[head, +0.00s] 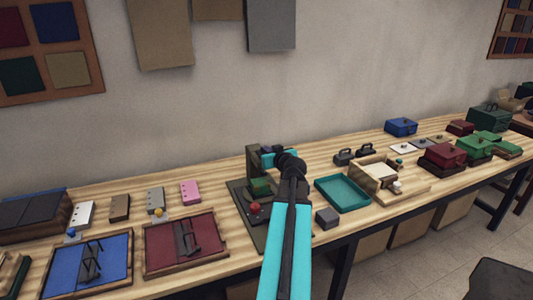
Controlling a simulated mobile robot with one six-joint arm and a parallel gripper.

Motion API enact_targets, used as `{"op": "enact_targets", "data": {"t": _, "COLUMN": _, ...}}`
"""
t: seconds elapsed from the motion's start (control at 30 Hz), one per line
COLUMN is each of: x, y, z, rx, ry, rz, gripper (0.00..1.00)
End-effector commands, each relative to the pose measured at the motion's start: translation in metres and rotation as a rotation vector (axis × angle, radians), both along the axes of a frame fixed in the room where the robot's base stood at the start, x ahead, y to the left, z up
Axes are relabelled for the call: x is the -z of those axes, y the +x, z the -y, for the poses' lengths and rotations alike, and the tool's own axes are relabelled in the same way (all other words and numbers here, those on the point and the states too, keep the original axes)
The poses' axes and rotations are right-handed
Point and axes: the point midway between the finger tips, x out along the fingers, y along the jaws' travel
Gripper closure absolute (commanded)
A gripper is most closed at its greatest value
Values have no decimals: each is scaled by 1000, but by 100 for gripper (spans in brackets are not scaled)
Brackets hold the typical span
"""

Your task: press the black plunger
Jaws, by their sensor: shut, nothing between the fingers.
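A dark green press stand (250,162) stands at the middle of the bench, on a flat dark base plate (240,200). A green block (260,186) and a red ball knob (255,208) sit low on it. I cannot make out a separate black plunger; my arm covers part of the stand's right side. My gripper (267,151) is small and dark at the top of the stand, in front of or over it. It is shut and holds nothing. Whether it touches the stand cannot be told.
A teal tray (342,193) and a small grey box (327,218) are right of my arm. A red framed panel (185,244) and a blue one (90,265) lie at left. Dark red and green boxes stand far right. Bare bench shows between the items.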

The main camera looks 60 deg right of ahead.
Motion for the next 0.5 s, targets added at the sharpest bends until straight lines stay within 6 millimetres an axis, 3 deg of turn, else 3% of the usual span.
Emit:
{"op": "enact_targets", "data": {"t": 0.13, "x": 13, "y": 0, "z": 0, "rx": 0, "ry": 2, "rz": -2, "gripper": 100}}
{"op": "enact_targets", "data": {"t": 0.5, "x": 19, "y": 0, "z": -2, "rx": -3, "ry": 5, "rz": -9, "gripper": 100}}
